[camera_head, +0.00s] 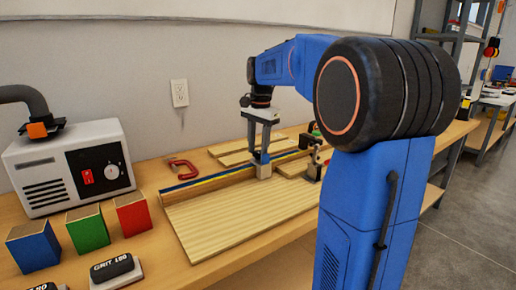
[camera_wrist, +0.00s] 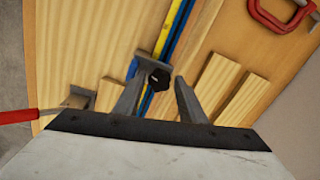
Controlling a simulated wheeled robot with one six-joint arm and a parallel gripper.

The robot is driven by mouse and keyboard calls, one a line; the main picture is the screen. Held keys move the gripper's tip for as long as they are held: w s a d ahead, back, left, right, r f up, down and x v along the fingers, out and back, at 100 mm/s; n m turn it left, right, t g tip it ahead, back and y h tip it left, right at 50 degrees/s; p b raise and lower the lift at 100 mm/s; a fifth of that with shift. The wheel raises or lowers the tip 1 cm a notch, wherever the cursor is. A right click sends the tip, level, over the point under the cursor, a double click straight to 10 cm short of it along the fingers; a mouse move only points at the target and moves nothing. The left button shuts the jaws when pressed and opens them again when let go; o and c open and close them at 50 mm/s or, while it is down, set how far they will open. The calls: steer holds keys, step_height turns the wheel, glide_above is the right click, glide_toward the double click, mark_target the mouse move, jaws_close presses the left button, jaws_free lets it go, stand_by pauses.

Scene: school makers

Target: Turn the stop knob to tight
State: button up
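The stop block (camera_head: 264,171) sits on the fence rail (camera_head: 206,181), which carries a blue and yellow strip, on the wooden bench. In the wrist view, its black stop knob (camera_wrist: 159,79) shows at the middle, over the rail. My gripper (camera_head: 261,150) points down above the stop block. In the wrist view, my gripper (camera_wrist: 157,88) is open, with one finger to each side of the knob and visible gaps between. I cannot tell whether the fingertips are down at the knob's height. Any tight or loose marking on the knob is too small to read.
A toggle clamp (camera_head: 313,167) with a red handle (camera_wrist: 18,115) stands close to the stop block. A red C-clamp (camera_head: 183,168) lies behind the rail, near loose boards (camera_head: 236,150). A white machine (camera_head: 68,166), coloured blocks (camera_head: 88,229) and sanding blocks (camera_head: 112,268) stand at the left.

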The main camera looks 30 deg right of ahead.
step_height(320, 180, up, 17)
steer(key=s, duration=0.1)
steer(key=shift+d+r, duration=0.2)
stand_by(0.6)
steer(key=shift+s, duration=0.15)
stand_by(0.3)
